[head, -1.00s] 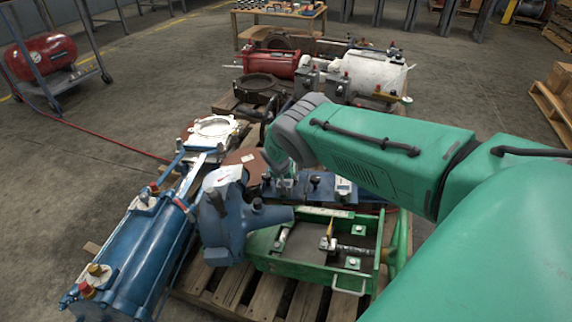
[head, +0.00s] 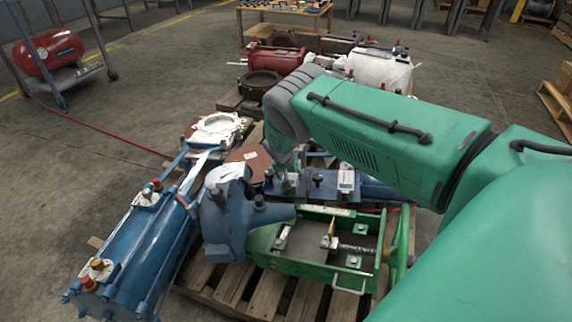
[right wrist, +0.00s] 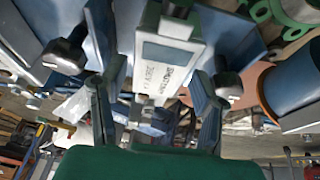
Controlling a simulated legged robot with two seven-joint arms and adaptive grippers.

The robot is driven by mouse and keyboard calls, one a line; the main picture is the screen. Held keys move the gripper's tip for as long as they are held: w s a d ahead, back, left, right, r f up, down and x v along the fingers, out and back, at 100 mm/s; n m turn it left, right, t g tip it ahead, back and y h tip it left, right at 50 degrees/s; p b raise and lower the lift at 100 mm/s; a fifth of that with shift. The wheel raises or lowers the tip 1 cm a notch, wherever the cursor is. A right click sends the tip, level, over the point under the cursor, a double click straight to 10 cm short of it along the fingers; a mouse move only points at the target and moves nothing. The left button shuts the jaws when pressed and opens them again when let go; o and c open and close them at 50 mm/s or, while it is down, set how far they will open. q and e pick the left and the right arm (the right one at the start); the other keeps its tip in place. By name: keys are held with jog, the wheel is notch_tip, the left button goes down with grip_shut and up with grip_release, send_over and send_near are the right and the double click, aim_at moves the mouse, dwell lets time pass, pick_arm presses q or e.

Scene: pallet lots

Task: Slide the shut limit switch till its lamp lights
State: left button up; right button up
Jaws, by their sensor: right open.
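A grey box with a white printed label (right wrist: 165,62) shows in the right wrist view, with dark knobs (right wrist: 66,52) to either side. The print is upside down and hard to read, so I cannot be sure it is the shut limit switch. My right gripper (right wrist: 157,108) is open, one finger on each side of the box in this view; I cannot tell whether they touch it. In the head view my right gripper (head: 287,178) points down at the blue actuator (head: 378,188), hiding part of it. I see no lit lamp. My left gripper is not in view.
Another white-labelled box (head: 346,181) and a dark knob (head: 318,180) stand right of the gripper. Open floor lies left.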

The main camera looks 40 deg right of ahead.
jog(key=v, duration=0.8)
jog(key=shift+a+r, duration=0.2)
jog(key=shift+a, duration=0.05)
